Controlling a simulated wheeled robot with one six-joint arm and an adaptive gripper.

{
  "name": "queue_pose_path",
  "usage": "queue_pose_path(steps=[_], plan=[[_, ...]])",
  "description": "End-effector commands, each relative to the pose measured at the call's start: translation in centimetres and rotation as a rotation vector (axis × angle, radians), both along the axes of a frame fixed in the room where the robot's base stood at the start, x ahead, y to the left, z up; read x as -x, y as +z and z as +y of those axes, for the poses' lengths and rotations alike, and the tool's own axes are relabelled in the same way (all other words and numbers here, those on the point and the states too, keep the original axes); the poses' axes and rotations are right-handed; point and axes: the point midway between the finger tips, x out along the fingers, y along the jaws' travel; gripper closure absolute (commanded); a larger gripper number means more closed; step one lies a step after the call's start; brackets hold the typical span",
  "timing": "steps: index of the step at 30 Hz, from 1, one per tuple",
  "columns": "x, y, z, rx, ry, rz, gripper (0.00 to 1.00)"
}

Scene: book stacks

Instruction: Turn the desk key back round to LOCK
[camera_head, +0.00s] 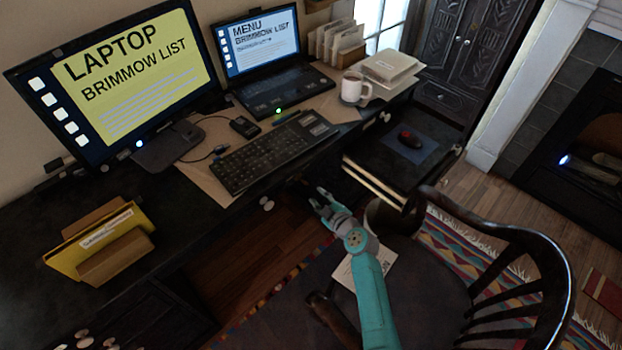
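My gripper (318,198) is at the end of my teal arm, low in front of the dark desk (225,222), below and right of the keyboard. Its grey fingers are small and dark in this view, and I cannot tell whether they are open or shut. The desk key and any LOCK marking cannot be made out.
A wooden chair (500,235) stands close to the right of my arm. A keyboard (272,155), laptop (270,85), monitor (125,85), mug (354,88) and yellow folder (100,240) are on the desk.

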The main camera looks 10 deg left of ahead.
Motion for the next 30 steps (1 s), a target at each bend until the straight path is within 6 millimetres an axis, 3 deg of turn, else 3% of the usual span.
queue_pose_path(steps=[18,30], plan=[[-6.3,-2.3,4.8,-0.002,0.0,0.001,0.67],[-7.7,-3.0,5.9,0.0,-0.001,0.001,0.67]])
